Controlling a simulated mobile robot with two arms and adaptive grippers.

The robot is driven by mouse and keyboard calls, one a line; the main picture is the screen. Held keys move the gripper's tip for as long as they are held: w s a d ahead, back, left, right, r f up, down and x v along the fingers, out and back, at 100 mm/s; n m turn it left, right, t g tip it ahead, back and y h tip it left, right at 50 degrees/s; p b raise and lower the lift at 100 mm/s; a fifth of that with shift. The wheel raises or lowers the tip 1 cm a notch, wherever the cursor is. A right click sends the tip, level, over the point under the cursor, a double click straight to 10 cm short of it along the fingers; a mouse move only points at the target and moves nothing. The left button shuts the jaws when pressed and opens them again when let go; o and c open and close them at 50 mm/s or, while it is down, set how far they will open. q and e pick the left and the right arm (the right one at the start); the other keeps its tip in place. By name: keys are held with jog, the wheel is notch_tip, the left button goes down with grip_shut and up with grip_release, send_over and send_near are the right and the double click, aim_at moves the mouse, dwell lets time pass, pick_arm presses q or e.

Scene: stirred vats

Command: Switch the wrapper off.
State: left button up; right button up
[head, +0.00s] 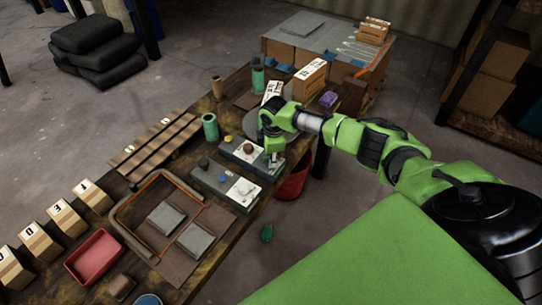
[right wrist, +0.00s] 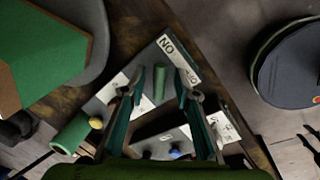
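Two grey control boxes sit side by side on the wooden bench: a nearer one (head: 212,181) and a farther one (head: 236,156). They carry knobs, buttons and white labels; the wrapper's name is not readable on either. My right gripper (head: 274,158) is over the right end of the farther box. My left gripper is not in view.
A red bucket (head: 292,183) stands beside the bench near my right gripper. A green cylinder (head: 210,127) stands behind the boxes. A brown-edged tray with grey pads (head: 167,218) and a red tray (head: 94,257) lie left. Floor in front is mostly clear.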

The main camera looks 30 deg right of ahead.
grip_shut()
jog(key=shift+r+m, duration=0.1)
jog(key=shift+m, duration=0.2)
jog(key=m+p, duration=0.2)
jog(key=m, duration=0.1)
jog(key=shift+a+h, duration=0.15)
jog(key=shift+h, duration=0.15)
jog(key=m+g+p, duration=0.1)
jog(key=m, duration=0.4)
jog(key=shift+a+h, duration=0.1)
jog(key=shift+h, duration=0.2)
jog(key=m, duration=0.4)
jog(key=shift+w+g, duration=0.1)
jog(key=shift+g, duration=0.3)
jog(key=shift+a+m+g+b, duration=0.1)
jog(key=shift+m+g+b, duration=0.15)
jog(key=shift+m+b, duration=0.75)
jog(key=shift+m+g+b, duration=0.15)
jog(key=shift+m+g, duration=0.1)
jog(key=shift+m, duration=1.45)
